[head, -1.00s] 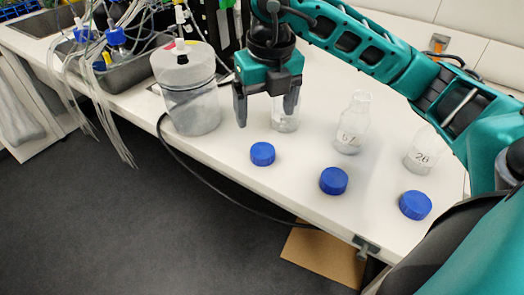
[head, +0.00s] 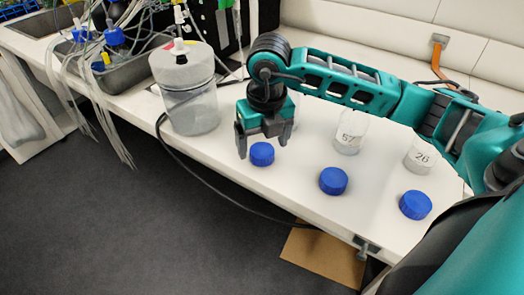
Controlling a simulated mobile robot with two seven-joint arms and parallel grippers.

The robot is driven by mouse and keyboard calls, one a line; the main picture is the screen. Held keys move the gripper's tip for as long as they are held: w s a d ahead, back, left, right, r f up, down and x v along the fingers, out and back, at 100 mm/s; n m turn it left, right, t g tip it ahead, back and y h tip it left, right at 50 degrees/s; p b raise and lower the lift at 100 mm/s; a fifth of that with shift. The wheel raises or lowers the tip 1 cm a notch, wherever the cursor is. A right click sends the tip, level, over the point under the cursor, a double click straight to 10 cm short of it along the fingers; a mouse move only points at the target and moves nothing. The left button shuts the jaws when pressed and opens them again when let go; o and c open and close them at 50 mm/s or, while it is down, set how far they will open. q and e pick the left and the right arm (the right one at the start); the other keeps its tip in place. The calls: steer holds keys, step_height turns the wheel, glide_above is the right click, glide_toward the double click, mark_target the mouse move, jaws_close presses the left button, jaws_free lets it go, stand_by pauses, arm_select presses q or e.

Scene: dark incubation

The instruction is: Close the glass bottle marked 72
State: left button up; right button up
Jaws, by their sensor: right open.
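My right gripper (head: 263,146) is open, pointing down, with its fingers on either side of the leftmost blue cap (head: 262,155) in the picture. I cannot tell whether the fingertips touch the cap or are still above it. The glass bottle behind this cap is almost wholly hidden by my gripper, and no number on it can be read. Two other open glass bottles stand to the right, one marked 57 or 67 (head: 348,141) and one marked 26 (head: 419,160). My left gripper is not in view.
A blue cap (head: 333,181) lies in front of the middle bottle and another blue cap (head: 415,205) in front of the right one. A large lidded jar (head: 192,110) stands left of my gripper. A black cable (head: 200,173) runs along the white bench's front edge.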

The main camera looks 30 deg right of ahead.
mark_target(262, 150)
step_height(262, 150, down, 2)
steer(key=shift+w+f, duration=0.1)
steer(key=c, duration=1.1)
steer(key=shift+r, duration=0.75)
steer(key=shift+r+p, duration=1.3)
steer(key=shift+r, duration=8.05)
